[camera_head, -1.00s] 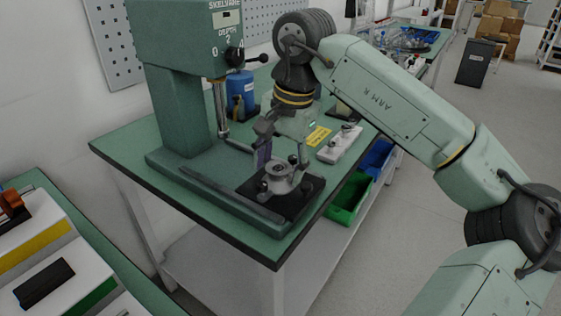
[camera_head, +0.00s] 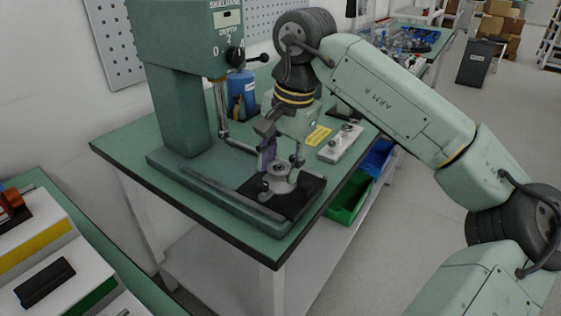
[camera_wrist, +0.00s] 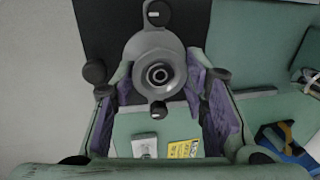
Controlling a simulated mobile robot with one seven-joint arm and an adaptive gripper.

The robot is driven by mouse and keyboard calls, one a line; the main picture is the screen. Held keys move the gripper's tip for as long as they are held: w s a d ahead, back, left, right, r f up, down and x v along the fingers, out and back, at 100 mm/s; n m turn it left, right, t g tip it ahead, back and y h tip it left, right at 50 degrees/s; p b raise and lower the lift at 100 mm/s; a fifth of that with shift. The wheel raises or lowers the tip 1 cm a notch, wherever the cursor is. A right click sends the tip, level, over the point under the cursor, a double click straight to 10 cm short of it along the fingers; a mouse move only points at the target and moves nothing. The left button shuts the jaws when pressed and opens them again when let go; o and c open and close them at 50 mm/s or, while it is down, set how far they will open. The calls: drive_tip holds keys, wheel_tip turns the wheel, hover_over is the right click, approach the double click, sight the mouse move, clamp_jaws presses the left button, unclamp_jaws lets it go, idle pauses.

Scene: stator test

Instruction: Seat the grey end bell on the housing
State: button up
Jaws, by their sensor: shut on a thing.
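The grey end bell (camera_head: 279,172) is a round cap with a raised hub, low over a dark plate on the press base. It also shows in the wrist view (camera_wrist: 140,58), with a ringed centre and lugs. My gripper (camera_head: 282,160) points down over it, with one purple-padded finger on each side. In the wrist view my gripper (camera_wrist: 160,88) has its pads against the sides of the bell. I cannot tell the housing apart under the bell. Whether the bell touches it or sits level on it is hidden.
The green press (camera_head: 180,100) stands close behind and left of my gripper. A blue bottle (camera_head: 241,88) and a white block (camera_head: 341,143) with fittings are on the green bench (camera_head: 125,142).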

drive_tip(key=shift+r+p, duration=1.55)
drive_tip(key=shift+r, duration=0.45)
